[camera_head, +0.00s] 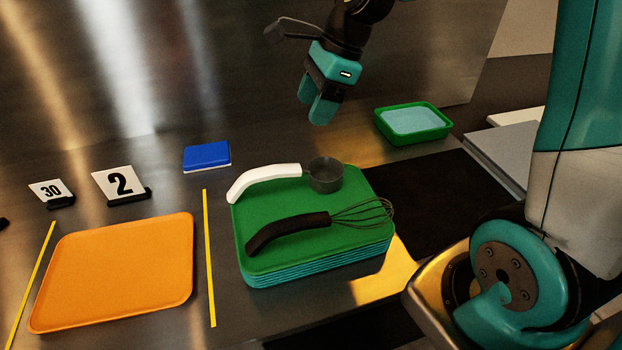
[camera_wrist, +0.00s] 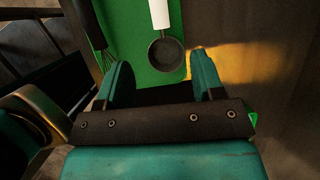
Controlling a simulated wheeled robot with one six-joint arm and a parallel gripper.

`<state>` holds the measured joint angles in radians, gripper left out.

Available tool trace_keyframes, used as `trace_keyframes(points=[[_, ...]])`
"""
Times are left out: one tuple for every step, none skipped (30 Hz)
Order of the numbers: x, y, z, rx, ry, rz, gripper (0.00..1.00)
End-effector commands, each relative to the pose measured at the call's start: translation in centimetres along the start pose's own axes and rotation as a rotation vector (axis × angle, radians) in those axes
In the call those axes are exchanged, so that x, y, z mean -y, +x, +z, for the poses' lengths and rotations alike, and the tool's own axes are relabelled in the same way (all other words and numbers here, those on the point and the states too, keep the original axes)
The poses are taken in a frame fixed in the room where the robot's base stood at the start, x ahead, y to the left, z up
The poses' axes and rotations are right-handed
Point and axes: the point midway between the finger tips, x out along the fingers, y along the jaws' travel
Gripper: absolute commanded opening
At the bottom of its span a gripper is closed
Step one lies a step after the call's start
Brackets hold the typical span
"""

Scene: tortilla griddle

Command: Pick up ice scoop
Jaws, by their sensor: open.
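The ice scoop (camera_head: 324,175) has a dark grey round cup and a white curved handle. It lies on the far part of a green tray (camera_head: 262,222) on top of a stack, its handle to the left. In the wrist view the scoop (camera_wrist: 166,56) shows ahead of the fingers, its cup nearest and its handle cut off by the top edge. My gripper (camera_head: 315,112) is in the air above and behind the tray stack, apart from the scoop. In the wrist view my gripper (camera_wrist: 160,78) has its two teal fingers spread with nothing between them.
A whisk with a black handle (camera_head: 288,232) lies on the same tray, in front of the scoop. An orange tray (camera_head: 115,270) is at the left. A green container (camera_head: 412,123) stands at the back right, and a blue box (camera_head: 207,156) at the back. Number signs (camera_head: 120,185) stand at the left.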

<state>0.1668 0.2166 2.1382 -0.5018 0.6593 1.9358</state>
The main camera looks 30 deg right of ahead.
Motion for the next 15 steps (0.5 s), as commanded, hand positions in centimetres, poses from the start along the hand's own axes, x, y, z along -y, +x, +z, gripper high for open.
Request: trace_keyframes(points=[[0.1, 0.4, -0.1, 0.000, 0.018, 0.002, 0.62], [0.1, 0.8, -0.1, 0.000, 0.025, 0.003, 0.62], [0.1, 1.4, -0.2, 0.000, 0.029, 0.004, 0.62], [0.1, 2.0, -0.1, -0.001, 0.030, 0.006, 0.62], [0.0, 2.6, -0.1, 0.000, 0.028, 0.007, 0.62], [0.0, 3.5, -0.1, -0.001, 0.028, 0.008, 0.62], [0.0, 4.2, -0.1, -0.001, 0.027, 0.008, 0.62], [0.0, 4.9, -0.1, -0.001, 0.026, 0.008, 0.62], [0.0, 5.8, -0.1, -0.001, 0.027, 0.008, 0.62], [0.0, 6.5, -0.1, -0.001, 0.027, 0.008, 0.62], [-0.1, 7.2, -0.1, -0.002, 0.026, 0.009, 0.62], [0.0, 8.1, -0.1, -0.002, 0.026, 0.008, 0.62], [0.0, 8.7, -0.1, -0.001, 0.025, 0.007, 0.62], [0.0, 9.3, -0.1, -0.001, 0.025, 0.007, 0.62], [-0.1, 10.0, -0.1, -0.001, 0.024, 0.007, 0.62]])
